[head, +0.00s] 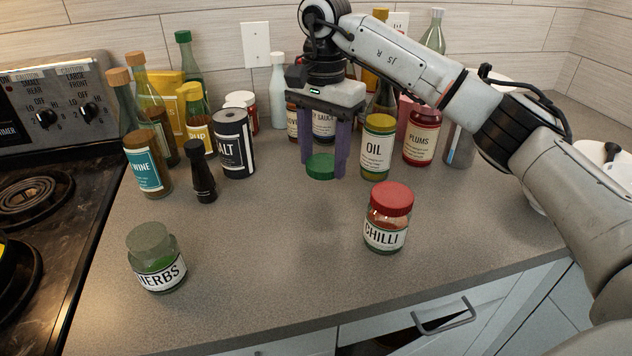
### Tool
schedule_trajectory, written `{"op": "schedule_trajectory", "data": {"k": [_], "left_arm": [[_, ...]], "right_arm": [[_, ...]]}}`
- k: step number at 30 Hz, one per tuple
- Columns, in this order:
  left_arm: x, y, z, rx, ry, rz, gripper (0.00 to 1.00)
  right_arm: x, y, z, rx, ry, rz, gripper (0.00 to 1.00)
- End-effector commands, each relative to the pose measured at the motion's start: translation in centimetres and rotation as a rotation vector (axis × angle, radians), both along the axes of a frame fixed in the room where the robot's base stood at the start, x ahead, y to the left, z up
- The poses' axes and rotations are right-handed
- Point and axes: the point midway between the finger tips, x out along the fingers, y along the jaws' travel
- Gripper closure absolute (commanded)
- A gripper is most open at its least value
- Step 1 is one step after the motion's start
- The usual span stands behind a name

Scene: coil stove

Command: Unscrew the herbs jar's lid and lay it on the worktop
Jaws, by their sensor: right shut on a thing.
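The herbs jar (157,262) stands upright on the worktop (270,260) at the front left, its white label facing me. Its top is dull grey-green glass with no bright lid on it. A round green lid (321,168) is between the purple fingers of my right gripper (322,172), well behind and to the right of the herbs jar. The gripper points down and is shut on the lid. The lid is level and at or just above the worktop; I cannot tell whether it touches. My left gripper is out of view.
The chilli jar (387,218) with a red lid stands front right. The oil jar (377,148) is close right of the gripper. The salt tin (234,143), a dark mill (200,172) and several bottles stand left and behind. The worktop's front middle is clear; the stove is left.

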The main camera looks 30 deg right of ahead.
Motion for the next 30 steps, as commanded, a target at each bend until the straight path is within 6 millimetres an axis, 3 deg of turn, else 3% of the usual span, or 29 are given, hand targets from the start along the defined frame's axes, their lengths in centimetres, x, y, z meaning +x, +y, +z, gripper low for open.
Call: {"op": "schedule_trajectory", "data": {"k": [3,10,15,27,28,30], "left_arm": [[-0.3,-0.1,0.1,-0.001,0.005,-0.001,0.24],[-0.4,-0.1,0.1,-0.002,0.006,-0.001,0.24],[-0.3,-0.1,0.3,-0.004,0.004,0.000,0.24],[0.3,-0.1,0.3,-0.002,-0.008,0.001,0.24],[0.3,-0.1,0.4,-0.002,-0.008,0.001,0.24],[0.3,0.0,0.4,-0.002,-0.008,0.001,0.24]], "right_arm": [[-0.1,0.0,-2.0,0.000,0.002,0.000,0.77],[-0.1,0.0,-3.8,0.000,0.001,0.000,0.77],[-0.1,0.0,-6.2,0.000,0.002,0.002,0.77],[0.0,0.0,-7.0,0.000,-0.001,0.001,0.77],[0.0,0.0,-6.9,0.000,-0.001,0.001,0.47],[0.0,0.0,-6.9,0.000,-0.001,0.001,0.35]]}}
